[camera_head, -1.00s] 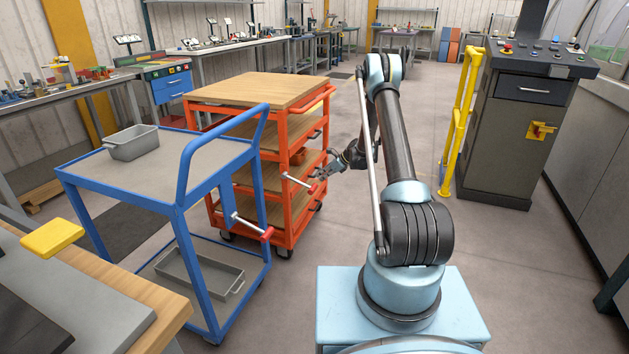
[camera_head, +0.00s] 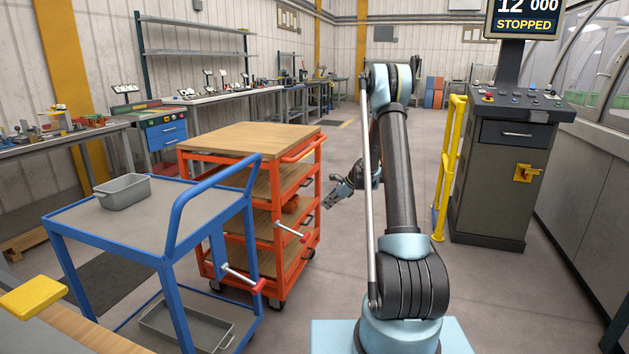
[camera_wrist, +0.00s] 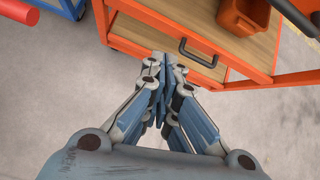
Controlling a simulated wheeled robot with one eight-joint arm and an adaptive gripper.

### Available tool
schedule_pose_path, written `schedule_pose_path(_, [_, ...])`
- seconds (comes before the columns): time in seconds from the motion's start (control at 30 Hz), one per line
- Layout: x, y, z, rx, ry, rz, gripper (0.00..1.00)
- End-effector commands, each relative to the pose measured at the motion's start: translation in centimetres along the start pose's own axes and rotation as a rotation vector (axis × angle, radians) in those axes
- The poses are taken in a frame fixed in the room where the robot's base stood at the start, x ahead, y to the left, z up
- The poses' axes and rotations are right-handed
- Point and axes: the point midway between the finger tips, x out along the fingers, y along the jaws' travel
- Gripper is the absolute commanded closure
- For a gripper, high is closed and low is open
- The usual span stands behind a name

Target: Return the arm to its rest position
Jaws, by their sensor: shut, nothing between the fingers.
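My gripper (camera_head: 330,200) hangs at the end of my bent arm, to the right of the orange cart (camera_head: 262,200) in the head view. In the wrist view my gripper (camera_wrist: 160,68) has its fingers together with nothing between them. Past the fingertips there is the orange cart's shelf edge (camera_wrist: 190,55) with a dark handle (camera_wrist: 198,54). I cannot tell the exact gap between the fingertips and the cart. My arm rises from its light blue base and folds down at the far side.
A blue cart (camera_head: 150,230) with a grey bin (camera_head: 122,192) stands at the left. An orange bin (camera_wrist: 243,18) sits on the orange cart's shelf. A yellow rail (camera_head: 449,165) and a control console (camera_head: 505,180) stand at the right.

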Motion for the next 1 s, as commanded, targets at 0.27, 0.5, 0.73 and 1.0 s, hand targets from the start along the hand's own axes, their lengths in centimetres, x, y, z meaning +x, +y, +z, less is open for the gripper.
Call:
schedule_pose_path(0.27, [-6.5,3.3,3.1,-0.186,0.068,0.009,1.0])
schedule_pose_path(0.5, [-11.6,7.0,5.0,-0.348,0.127,0.026,1.0])
schedule_pose_path(0.73, [-16.0,11.0,6.3,-0.5,0.181,0.049,1.0])
schedule_pose_path(1.0, [-20.6,16.4,7.2,-0.679,0.242,0.087,1.0])
